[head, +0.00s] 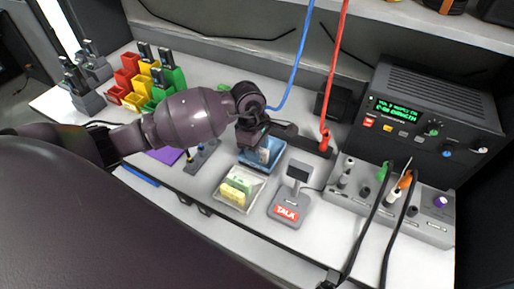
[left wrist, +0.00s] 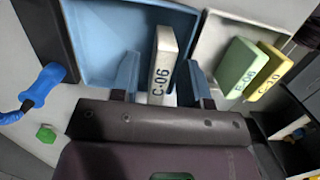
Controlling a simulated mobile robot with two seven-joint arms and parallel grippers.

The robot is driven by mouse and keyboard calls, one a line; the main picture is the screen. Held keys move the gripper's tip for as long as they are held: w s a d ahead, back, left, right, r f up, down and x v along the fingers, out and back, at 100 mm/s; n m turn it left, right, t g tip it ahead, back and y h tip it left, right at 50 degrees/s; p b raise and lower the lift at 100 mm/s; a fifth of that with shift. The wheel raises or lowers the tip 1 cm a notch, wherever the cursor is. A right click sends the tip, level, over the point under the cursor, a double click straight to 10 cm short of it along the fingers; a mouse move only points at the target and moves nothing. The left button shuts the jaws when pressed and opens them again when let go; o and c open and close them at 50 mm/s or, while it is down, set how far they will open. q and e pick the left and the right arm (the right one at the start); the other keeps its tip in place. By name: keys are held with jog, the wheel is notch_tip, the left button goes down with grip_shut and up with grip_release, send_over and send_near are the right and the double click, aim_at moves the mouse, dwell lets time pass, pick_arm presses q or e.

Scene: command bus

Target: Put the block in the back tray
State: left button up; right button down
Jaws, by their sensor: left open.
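A white block (left wrist: 163,60) marked C-06 stands in the blue tray (left wrist: 100,45), between my left gripper's spread fingers. The left gripper (left wrist: 163,76) is open; I cannot tell whether either finger touches the block. In the head view my left gripper (head: 256,140) is low over the blue tray (head: 250,161), the tray farther back, and partly hides it. The front tray (head: 232,206) is whitish and holds a green block (left wrist: 241,67) and a yellow block (left wrist: 270,72). My right gripper is not in view.
A grey TALK microphone stand (head: 289,207) is right of the front tray. A control panel (head: 425,215) with cables and a black radio (head: 436,110) stand farther right. Coloured bins (head: 128,75) are at the left.

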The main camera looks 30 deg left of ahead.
pick_arm(q)
notch_tip(320, 180, up, 12)
jog(key=a, duration=0.1)
jog(key=shift+a, duration=0.35)
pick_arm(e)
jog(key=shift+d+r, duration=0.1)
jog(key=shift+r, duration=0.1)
pick_arm(q)
jog(key=shift+f, duration=0.1)
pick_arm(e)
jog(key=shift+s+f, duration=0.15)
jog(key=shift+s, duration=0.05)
